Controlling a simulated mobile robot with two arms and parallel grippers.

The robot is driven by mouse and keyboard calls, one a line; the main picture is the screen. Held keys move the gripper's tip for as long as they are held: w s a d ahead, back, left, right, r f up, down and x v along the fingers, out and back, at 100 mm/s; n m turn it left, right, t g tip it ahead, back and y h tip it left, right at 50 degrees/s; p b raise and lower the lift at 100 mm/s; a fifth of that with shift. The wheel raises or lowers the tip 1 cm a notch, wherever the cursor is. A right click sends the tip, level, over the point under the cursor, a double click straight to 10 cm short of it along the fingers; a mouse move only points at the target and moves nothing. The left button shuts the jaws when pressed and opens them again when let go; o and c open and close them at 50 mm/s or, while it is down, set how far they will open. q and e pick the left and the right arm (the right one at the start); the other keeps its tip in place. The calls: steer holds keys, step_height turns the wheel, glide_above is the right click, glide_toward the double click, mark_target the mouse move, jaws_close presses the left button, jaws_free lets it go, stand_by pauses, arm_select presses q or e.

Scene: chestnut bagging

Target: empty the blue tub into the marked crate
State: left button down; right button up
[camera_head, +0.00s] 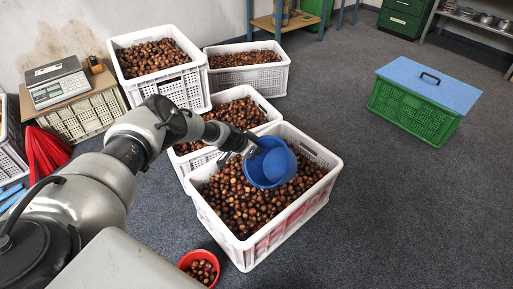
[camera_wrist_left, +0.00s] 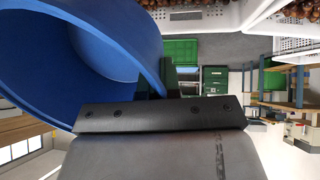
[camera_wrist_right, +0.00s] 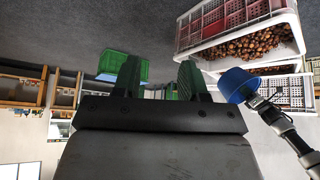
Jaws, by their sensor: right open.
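The blue tub (camera_head: 262,172) is held tilted above the front white crate (camera_head: 246,252), which is full of chestnuts. It also shows large at the left of the left wrist view (camera_wrist_left: 120,35) and in the right wrist view (camera_wrist_right: 233,85). No chestnuts show in the visible part of the tub. My left gripper (camera_head: 254,149) is shut on the tub's rim. Red shows through the front crate's slatted side; I cannot make out a separate mark. My right gripper (camera_wrist_right: 160,78) is open and empty in the right wrist view, and is out of the head view.
More white crates of chestnuts stand behind: one just behind (camera_head: 262,103), a raised one (camera_head: 200,88) and one at the back (camera_head: 283,77). A red bucket (camera_head: 186,262) of chestnuts stands at front left. A green crate with blue lid (camera_head: 430,82) is right; floor between is clear.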

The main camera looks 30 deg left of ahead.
arm_select(q)
steer(key=r+p, duration=0.1)
steer(key=s+r+p, duration=0.1)
steer(key=shift+s+d+p, duration=0.1)
steer(key=shift+d+p, duration=0.25)
arm_select(e)
steer(key=s+d+g, duration=0.1)
steer(key=s+g, duration=0.2)
steer(key=s, duration=0.1)
arm_select(q)
steer(key=r+p, duration=0.1)
steer(key=s+p, duration=0.1)
steer(key=p, duration=0.1)
steer(key=shift+s+d+r, duration=0.15)
steer(key=shift+d+r, duration=0.15)
steer(key=shift+r, duration=0.05)
steer(key=p, duration=0.1)
steer(key=s+r+p, duration=0.1)
steer(key=shift+s+d+r+p, duration=0.2)
steer(key=shift+d+p, duration=0.1)
steer(key=shift+p, duration=0.1)
arm_select(e)
step_height(320, 180, down, 20)
steer(key=s+g, duration=0.1)
steer(key=s, duration=0.1)
steer(key=shift+d+f+h, duration=0.15)
steer(key=shift+h, duration=0.25)
